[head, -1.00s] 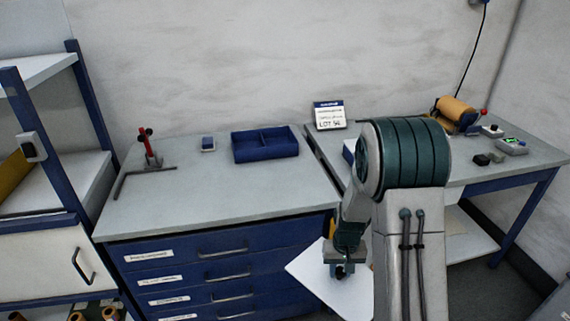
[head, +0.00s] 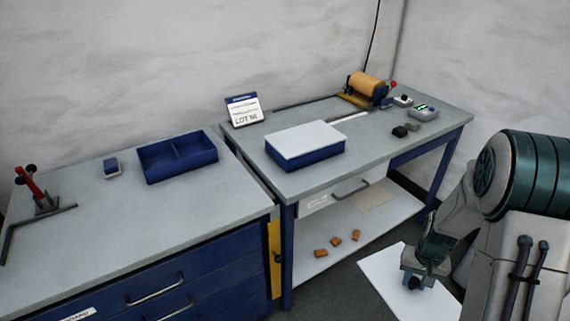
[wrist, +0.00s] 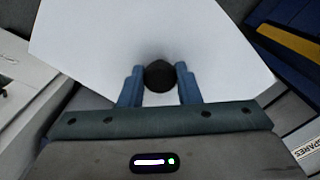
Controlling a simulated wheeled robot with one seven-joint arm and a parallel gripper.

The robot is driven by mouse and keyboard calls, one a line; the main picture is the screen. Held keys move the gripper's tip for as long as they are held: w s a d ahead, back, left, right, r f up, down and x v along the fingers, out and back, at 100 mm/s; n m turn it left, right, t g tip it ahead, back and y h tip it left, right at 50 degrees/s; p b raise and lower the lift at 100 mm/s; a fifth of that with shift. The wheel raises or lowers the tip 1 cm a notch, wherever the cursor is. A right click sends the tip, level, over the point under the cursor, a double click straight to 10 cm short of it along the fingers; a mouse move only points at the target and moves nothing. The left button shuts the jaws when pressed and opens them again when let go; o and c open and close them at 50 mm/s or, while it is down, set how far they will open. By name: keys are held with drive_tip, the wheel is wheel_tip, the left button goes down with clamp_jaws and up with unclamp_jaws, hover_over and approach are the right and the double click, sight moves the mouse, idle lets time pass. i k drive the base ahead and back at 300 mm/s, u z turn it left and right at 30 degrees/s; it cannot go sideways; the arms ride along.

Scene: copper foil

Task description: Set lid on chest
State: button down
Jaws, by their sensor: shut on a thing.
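The lid is a flat white panel (head: 388,278) with a round dark knob (wrist: 160,76). My gripper (head: 413,283) is shut on the knob, one blue finger on each side in the wrist view (wrist: 159,83). The lid is held in the air low at the right, in front of the right workbench and below its top. The likely chest is a blue box (head: 312,160) with a flat white top face, standing on that bench. I cannot tell whether that white face is a cover or contents. The gripper and lid are apart from it.
A lot sign (head: 243,110) stands behind the box at the left. An orange roll (head: 366,87) and small devices (head: 422,113) are at the bench's far right. A blue divided tray (head: 178,158) sits on the left bench. Orange blocks (head: 337,241) lie on the lower shelf.

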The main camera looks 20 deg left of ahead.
sight(198, 198)
drive_tip(key=z, duration=0.1)
drive_tip(key=k, duration=0.4)
drive_tip(key=u, duration=1.3)
